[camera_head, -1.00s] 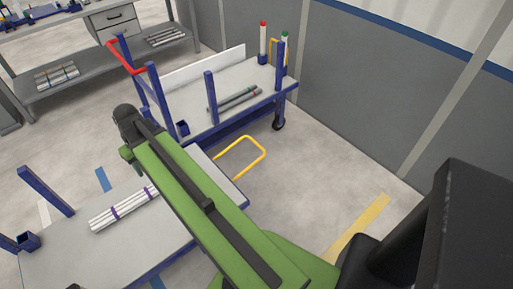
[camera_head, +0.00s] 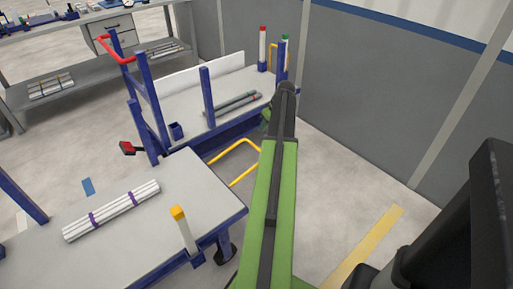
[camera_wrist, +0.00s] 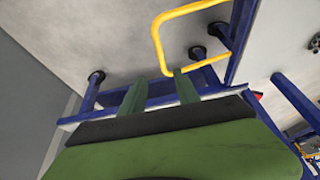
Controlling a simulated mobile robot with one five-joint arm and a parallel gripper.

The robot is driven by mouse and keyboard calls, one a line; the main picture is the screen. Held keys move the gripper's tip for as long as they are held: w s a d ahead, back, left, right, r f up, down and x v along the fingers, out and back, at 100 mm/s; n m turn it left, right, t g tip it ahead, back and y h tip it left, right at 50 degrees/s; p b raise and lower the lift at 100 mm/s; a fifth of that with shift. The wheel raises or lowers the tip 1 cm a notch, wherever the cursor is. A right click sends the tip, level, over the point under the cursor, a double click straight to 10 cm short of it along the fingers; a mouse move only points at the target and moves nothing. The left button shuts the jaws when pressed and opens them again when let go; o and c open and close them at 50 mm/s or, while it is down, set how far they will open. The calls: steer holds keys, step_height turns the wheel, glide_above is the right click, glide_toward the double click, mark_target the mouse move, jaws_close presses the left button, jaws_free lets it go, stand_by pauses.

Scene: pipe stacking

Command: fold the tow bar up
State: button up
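The tow bar (camera_head: 226,152) is a yellow loop that juts out low from the near side of the blue-framed cart (camera_head: 252,85). In the head view my green arm covers its right end. In the wrist view the yellow loop (camera_wrist: 157,42) shows at the top, with one corner close to the right fingertip; I cannot tell whether they touch. My gripper (camera_wrist: 157,84) has its two green fingers apart with nothing between them. In the head view the fingers are mostly hidden behind the arm's end.
A nearer grey-topped cart (camera_head: 190,185) holds a bundle of white pipes (camera_head: 112,210) and a white post with an orange cap (camera_head: 180,225). Dark pipes (camera_head: 232,103) lie on the far cart. A grey wall (camera_head: 360,110) stands right. Floor between wall and carts is clear.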

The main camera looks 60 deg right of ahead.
mark_target(256, 146)
steer(key=b+x, duration=1.4)
steer(key=x, duration=0.2)
steer(key=shift+s+f, duration=0.15)
steer(key=shift+w+f+b, duration=0.25)
steer(key=shift+f+b, duration=0.05)
steer(key=shift+b, duration=0.1)
steer(key=shift+r, duration=0.1)
steer(key=shift+c, duration=0.5)
jaws_close()
